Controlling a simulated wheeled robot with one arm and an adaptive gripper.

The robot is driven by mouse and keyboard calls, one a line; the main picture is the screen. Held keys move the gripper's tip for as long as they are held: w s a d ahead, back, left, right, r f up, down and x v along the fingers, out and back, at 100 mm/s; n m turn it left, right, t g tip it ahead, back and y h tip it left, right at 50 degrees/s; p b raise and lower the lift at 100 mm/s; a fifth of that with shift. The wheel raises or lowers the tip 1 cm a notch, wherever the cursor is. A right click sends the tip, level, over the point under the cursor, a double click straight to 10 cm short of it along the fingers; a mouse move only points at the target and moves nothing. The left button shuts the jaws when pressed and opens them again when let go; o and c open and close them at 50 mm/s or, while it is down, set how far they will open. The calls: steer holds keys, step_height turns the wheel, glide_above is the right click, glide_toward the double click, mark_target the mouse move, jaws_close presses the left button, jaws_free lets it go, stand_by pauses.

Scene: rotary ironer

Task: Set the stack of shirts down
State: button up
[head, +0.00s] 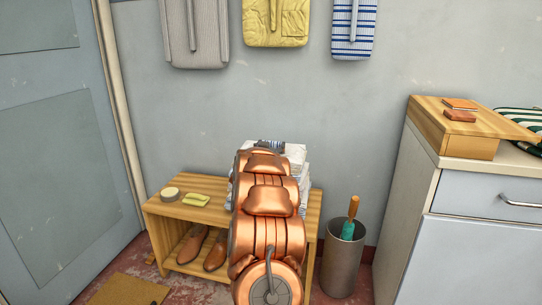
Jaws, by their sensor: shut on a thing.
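The stack appears over the right part of a wooden bench (178,209). I cannot tell whether it rests on the bench or is held above it. My gripper is hidden behind my own arm links, so its fingers and their contact with the shirts do not show.
Brown shoes (192,245) stand underneath. A grey bin (342,262) is right of the bench, then a cabinet (470,190). Garments (275,22) hang above. A doormat (128,290) lies front left.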

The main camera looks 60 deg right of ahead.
steer(key=shift+f+b, duration=1)
steer(key=shift+f, duration=0.65)
steer(key=shift+r, duration=0.1)
steer(key=o, duration=1.7)
steer(key=shift+f, duration=0.2)
steer(key=shift+s+a+r, duration=0.15)
steer(key=shift+a, duration=0.25)
steer(key=shift+p+v, duration=1.5)
steer(key=shift+v, duration=4.1)
